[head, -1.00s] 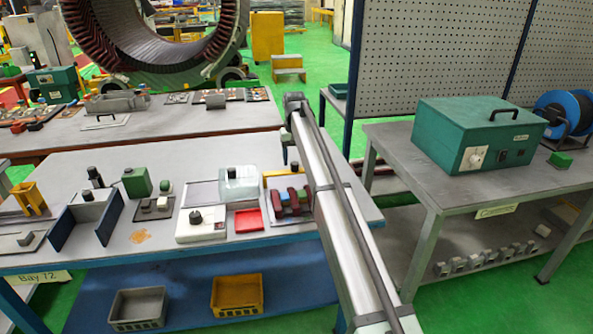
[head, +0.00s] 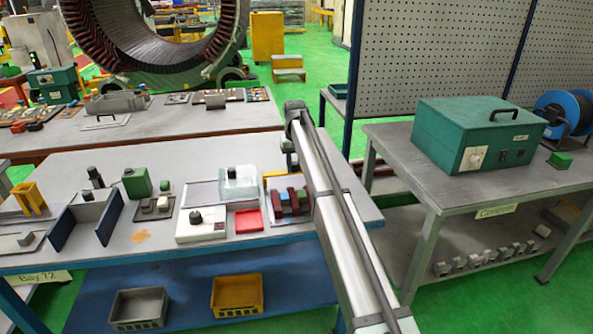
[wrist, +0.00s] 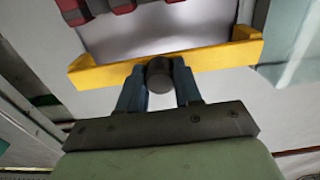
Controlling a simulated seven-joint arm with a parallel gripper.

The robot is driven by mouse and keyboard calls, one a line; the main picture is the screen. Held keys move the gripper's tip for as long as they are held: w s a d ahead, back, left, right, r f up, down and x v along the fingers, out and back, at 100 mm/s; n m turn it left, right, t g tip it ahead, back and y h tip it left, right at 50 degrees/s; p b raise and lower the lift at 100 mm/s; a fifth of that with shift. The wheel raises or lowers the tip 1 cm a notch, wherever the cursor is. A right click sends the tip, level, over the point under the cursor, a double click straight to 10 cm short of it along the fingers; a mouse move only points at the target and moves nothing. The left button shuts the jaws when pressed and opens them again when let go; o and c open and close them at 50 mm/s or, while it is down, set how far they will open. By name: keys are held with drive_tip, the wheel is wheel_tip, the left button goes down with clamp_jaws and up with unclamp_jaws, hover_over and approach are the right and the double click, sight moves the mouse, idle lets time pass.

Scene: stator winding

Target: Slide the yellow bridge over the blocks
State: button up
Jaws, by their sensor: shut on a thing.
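In the wrist view the yellow bridge (wrist: 200,60) is a long bar with short end pieces and a dark round knob (wrist: 159,75). The blue fingers of my gripper (wrist: 158,84) are shut on the knob. Red and grey blocks (wrist: 118,4) show at the top edge, close to the bridge's left end; most of them are cut off. In the head view the row of dark red and grey blocks (head: 289,201) sits on the front table, with part of the yellow bridge (head: 275,174) behind and left of it. My arm hides the bridge's right part and my gripper there.
A glassy block (head: 238,184), a red tray (head: 248,220) and a white box with a black knob (head: 200,226) stand left of the blocks. A blue-sided holder (head: 90,215) and another yellow piece (head: 30,199) are further left. A teal case (head: 470,135) stands on the right-hand table.

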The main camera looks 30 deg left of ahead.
sight(301, 193)
drive_tip(key=shift+s+d+f, duration=0.15)
drive_tip(key=shift+s+f, duration=0.05)
drive_tip(key=shift+c, duration=0.3)
drive_tip(key=shift+s+d+f, duration=0.1)
drive_tip(key=shift+s+d, duration=3.9)
drive_tip(key=shift+s, duration=0.1)
drive_tip(key=o, duration=0.5)
drive_tip(key=shift+o, duration=0.2)
drive_tip(key=shift+o, duration=1.1)
drive_tip(key=shift+r, duration=0.3)
drive_tip(key=shift+w+r, duration=0.15)
drive_tip(key=shift+r, duration=2.75)
